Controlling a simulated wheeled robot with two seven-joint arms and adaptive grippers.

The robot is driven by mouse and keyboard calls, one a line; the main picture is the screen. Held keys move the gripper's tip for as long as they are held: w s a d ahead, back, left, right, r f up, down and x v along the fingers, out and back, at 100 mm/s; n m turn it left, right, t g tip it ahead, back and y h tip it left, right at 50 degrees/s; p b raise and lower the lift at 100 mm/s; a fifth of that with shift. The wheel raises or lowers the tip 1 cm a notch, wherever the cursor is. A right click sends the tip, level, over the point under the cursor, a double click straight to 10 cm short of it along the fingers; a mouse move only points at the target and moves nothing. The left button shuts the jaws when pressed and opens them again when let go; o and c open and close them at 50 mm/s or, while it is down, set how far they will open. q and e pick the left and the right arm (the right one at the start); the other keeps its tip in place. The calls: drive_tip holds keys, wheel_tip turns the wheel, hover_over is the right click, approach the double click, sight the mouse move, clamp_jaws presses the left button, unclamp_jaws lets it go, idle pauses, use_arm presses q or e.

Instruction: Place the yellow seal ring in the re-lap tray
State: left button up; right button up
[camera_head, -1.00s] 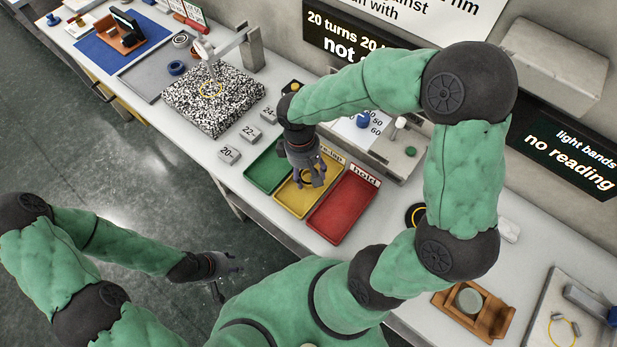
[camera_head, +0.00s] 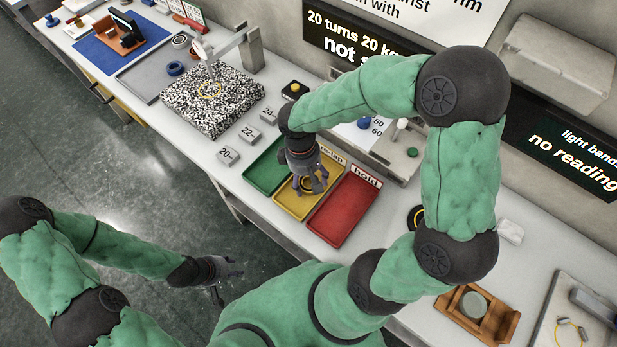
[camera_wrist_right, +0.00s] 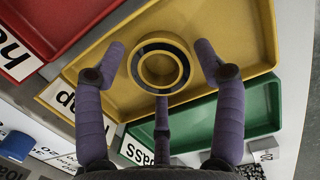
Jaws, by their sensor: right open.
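The yellow seal ring (camera_wrist_right: 160,63), with a dark band round its face, lies flat in the yellow re-lap tray (camera_wrist_right: 240,40). The same tray (camera_head: 287,203) shows in the head view, between the green and red trays. My right gripper (camera_head: 313,187) points down into it. In the right wrist view my right gripper's fingers (camera_wrist_right: 162,65) stand spread on both sides of the ring, with visible gaps to it. The tray's label is partly hidden by a finger. My left gripper (camera_head: 226,278) is open and empty, low over the floor, away from the bench.
The green tray (camera_head: 265,170) and the red hold tray (camera_head: 343,212) flank the re-lap tray closely. A speckled plate (camera_head: 212,105) with a yellow ring stands further left. A wooden holder (camera_head: 478,313) stands at the right.

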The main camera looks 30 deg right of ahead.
sight(303, 178)
wheel_tip(303, 178, up, 12)
drive_tip(key=w+p, duration=0.1)
drive_tip(key=p, duration=0.4)
drive_tip(key=shift+w+a, duration=0.3)
drive_tip(key=shift+a, duration=0.05)
